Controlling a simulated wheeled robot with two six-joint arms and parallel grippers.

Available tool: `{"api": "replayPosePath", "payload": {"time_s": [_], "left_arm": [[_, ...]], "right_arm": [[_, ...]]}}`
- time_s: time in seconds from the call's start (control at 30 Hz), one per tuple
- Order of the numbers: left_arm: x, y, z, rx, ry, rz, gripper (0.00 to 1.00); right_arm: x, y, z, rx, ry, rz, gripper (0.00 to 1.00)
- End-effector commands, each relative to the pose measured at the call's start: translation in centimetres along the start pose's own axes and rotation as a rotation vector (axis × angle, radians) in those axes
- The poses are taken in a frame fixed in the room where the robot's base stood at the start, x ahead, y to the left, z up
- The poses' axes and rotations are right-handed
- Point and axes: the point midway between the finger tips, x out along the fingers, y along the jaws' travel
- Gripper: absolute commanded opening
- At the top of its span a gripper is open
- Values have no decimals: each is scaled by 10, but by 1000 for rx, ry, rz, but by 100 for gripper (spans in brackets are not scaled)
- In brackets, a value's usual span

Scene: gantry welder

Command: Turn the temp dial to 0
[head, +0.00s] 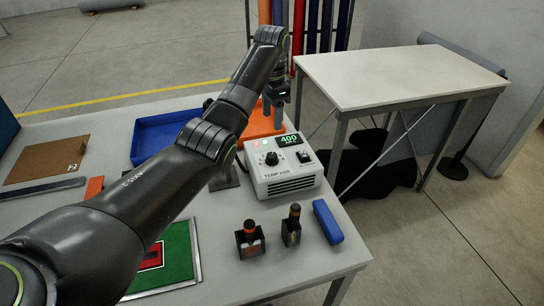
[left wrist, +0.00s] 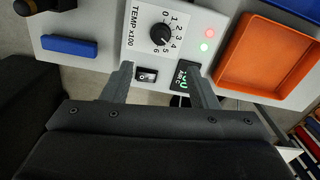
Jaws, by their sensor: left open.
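The temp dial is a black round knob (head: 271,158) on the sloped face of a white control box (head: 287,182). In the left wrist view, the dial (left wrist: 162,34) sits within a 0 to 6 scale marked TEMP x100; its pointer is too small to read surely. The green display (head: 290,140) reads 400 in the head view. My left gripper (head: 275,106) is above the back of the box. In the left wrist view, its open, empty fingers (left wrist: 159,68) straddle the rocker switch (left wrist: 146,75), apart from the dial; one finger partly hides the display.
An orange tray (left wrist: 268,55) lies beside the box. A blue tray (head: 165,137), two small bottles in black holders (head: 250,240) (head: 291,226) and a blue block (head: 327,222) are on the same table. Red and green lights (left wrist: 207,40) are near the dial.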

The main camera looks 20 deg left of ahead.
Motion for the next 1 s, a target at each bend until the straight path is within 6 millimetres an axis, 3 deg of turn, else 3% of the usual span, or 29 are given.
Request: {"api": "replayPosePath", "payload": {"time_s": [0.3, 0.5, 0.7, 1.0], "left_arm": [[70, 2, 2, -1, -8, 9, 54], [111, 3, 2, 0, -7, 8, 54], [131, 2, 1, 0, -4, 5, 54], [136, 2, 1, 0, -4, 4, 54]], "right_arm": [[-24, 1, -26, -3, 37, -2, 50], [-30, -1, -24, -1, 32, -5, 50], [-30, -5, -17, 2, 23, -9, 50], [-30, -5, -17, 2, 22, -10, 50]]}}
